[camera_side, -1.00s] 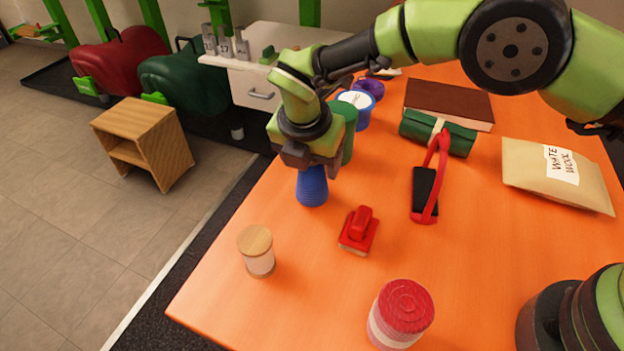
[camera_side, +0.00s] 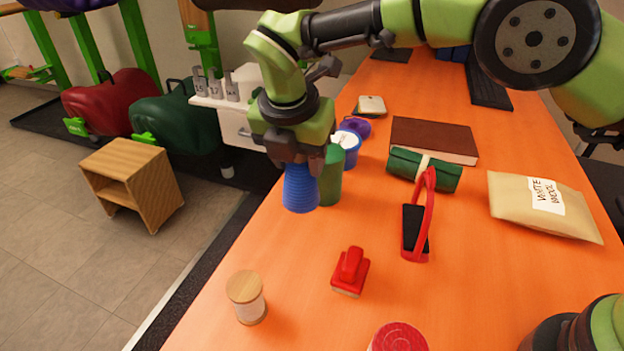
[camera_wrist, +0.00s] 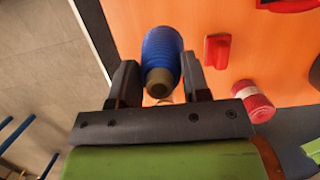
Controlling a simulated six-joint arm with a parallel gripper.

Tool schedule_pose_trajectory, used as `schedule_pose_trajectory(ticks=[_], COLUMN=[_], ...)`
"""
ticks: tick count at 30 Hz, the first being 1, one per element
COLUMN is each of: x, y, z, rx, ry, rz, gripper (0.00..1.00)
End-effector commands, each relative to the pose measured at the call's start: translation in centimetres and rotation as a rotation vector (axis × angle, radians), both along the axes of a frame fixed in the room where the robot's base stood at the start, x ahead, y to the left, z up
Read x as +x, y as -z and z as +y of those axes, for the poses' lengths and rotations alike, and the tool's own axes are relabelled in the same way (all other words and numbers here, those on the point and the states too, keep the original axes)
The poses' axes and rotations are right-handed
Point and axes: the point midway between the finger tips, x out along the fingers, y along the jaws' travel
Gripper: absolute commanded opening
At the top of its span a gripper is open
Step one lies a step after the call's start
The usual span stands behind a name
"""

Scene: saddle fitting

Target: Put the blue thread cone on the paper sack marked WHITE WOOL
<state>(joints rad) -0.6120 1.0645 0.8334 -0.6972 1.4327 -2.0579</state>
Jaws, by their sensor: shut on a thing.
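The blue thread cone (camera_side: 301,188) is upright in my gripper (camera_side: 298,158), in the side view near the table's left edge. In the wrist view the ribbed blue cone (camera_wrist: 162,52) is between the two dark jaws of my gripper (camera_wrist: 160,85), with its tan tip toward the camera. The jaws are shut on its upper part. Whether its base clears the table is hard to tell. The tan paper sack (camera_side: 508,204), with a white label reading WHITE WOOL, lies flat at the right of the orange table. Nothing lies on it.
A green cylinder (camera_side: 331,177) stands close beside the cone. Between cone and sack are a green roll (camera_side: 405,168) and a red-handled tool (camera_side: 424,210). A brown book (camera_side: 432,137) lies behind. A red brush-like block (camera_side: 351,270) and wooden-topped jar (camera_side: 246,290) are nearer.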

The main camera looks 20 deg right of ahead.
Motion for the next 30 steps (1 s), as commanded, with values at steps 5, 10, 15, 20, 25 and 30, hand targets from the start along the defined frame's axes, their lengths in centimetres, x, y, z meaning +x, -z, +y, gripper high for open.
schedule_pose_trajectory(ticks=[5,10,15,20,25,30], x=[0.0,0.1,0.2,-1.0,-3.6,-6.3], y=[-1.5,-1.9,-3.9,-6.8,-9.6,-11.2], z=[0.0,-1.0,-5.4,-11.7,-17.8,-23.6], rx=[0.002,0.003,0.013,0.022,0.021,0.010], ry=[0.001,0.067,0.400,0.926,1.477,1.874], rz=[0.000,0.001,0.005,0.005,0.001,-0.003], gripper=[0.04,0.04,0.04,0.04,0.04,0.04])
